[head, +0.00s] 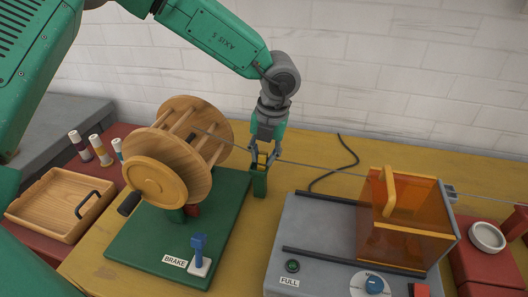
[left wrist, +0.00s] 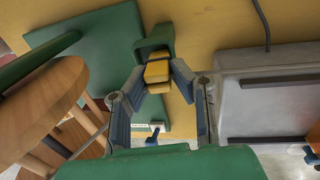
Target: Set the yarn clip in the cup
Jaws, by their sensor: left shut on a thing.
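My left gripper (head: 265,158) is in the middle of the head view, pointing down beside the wooden spool's stand. In the left wrist view its two fingers (left wrist: 154,80) are closed on a small yellow-orange block, which I take as the yarn clip (left wrist: 156,70). A dark green upright piece (head: 260,184) is just below the fingertips; it also shows beyond the block in the left wrist view (left wrist: 155,38). I cannot tell whether block and green piece are joined. A round white cup (head: 487,236) stands on a red surface at the far right. My right gripper is out of view.
The wooden spool (head: 155,185) stands on a green base (head: 125,245) at left. A thin strand runs from it past my gripper to the right. A grey machine (head: 310,235) with an orange clear cover (head: 405,225) lies between my gripper and the cup.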

